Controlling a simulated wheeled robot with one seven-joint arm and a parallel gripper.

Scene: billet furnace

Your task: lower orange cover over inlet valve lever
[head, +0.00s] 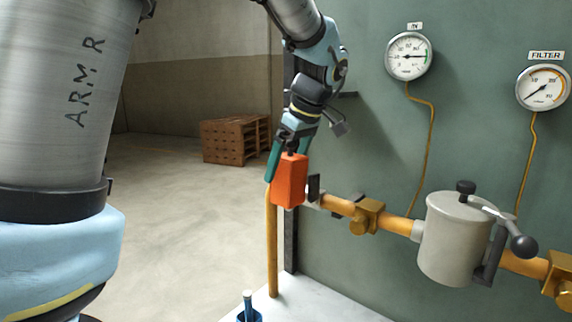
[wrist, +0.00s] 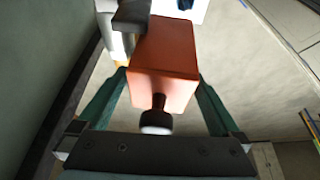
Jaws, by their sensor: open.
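The orange cover (head: 289,182), a box with a dark knob on top, is upright at the left end of the yellow pipe (head: 336,206). It also shows in the wrist view (wrist: 166,58), with its knob (wrist: 156,118) facing the camera. My gripper (head: 286,166) is open, its teal fingers one on each side of the cover. In the wrist view a small gap shows between the knob and my palm. The inlet valve lever is not visible; I cannot tell whether the cover encloses it.
A dark plate (head: 313,188) stands just right of the cover. A grey filter canister (head: 453,240) with a black-knobbed lever sits farther right on the pipe. Two gauges (head: 409,56) hang on the green wall. A wooden pallet stack (head: 235,140) stands behind; the floor at left is clear.

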